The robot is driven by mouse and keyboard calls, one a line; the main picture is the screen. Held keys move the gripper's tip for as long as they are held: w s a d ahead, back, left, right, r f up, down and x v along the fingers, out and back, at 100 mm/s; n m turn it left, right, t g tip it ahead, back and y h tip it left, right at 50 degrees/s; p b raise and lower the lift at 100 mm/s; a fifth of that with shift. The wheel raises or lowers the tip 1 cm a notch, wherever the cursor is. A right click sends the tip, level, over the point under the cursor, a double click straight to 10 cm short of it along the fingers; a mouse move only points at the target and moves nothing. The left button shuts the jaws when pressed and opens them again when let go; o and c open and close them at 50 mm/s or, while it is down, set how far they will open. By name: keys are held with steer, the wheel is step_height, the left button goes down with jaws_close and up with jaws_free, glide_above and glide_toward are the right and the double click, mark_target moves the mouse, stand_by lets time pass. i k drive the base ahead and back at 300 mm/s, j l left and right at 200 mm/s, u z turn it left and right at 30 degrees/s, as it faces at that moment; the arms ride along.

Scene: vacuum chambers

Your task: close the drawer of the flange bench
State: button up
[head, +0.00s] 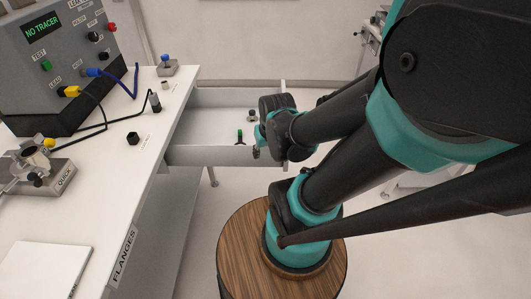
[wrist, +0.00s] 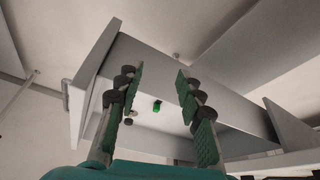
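The flange bench (head: 105,213) is the white bench at left in the head view, with a "FLANGES" label on its edge. Its grey drawer (head: 205,156) stands pulled out to the right, with a few small items inside, one of them green. The drawer's outer end is partly hidden behind my arm. In the wrist view the drawer (wrist: 225,108) lies beyond my fingers, its end panel and a handle (wrist: 67,92) at left. My gripper (wrist: 160,78) is open, with nothing between its fingers. Whether it touches the drawer I cannot tell.
On the bench stand a grey tester box (head: 70,50) reading "NO TRACER", cables, a metal clamp fixture (head: 38,170) and small parts. Floor right of the drawer's end is partly hidden by my arm.

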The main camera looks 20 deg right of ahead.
mark_target(205, 134)
steer(key=k+l+u, duration=0.2)
steer(key=l, duration=0.2)
steer(key=i+l+u, duration=0.2)
steer(key=l, duration=0.7)
steer(key=i+l, duration=0.1)
steer(key=l, duration=0.15)
steer(key=i+l, duration=0.1)
steer(key=l, duration=0.15)
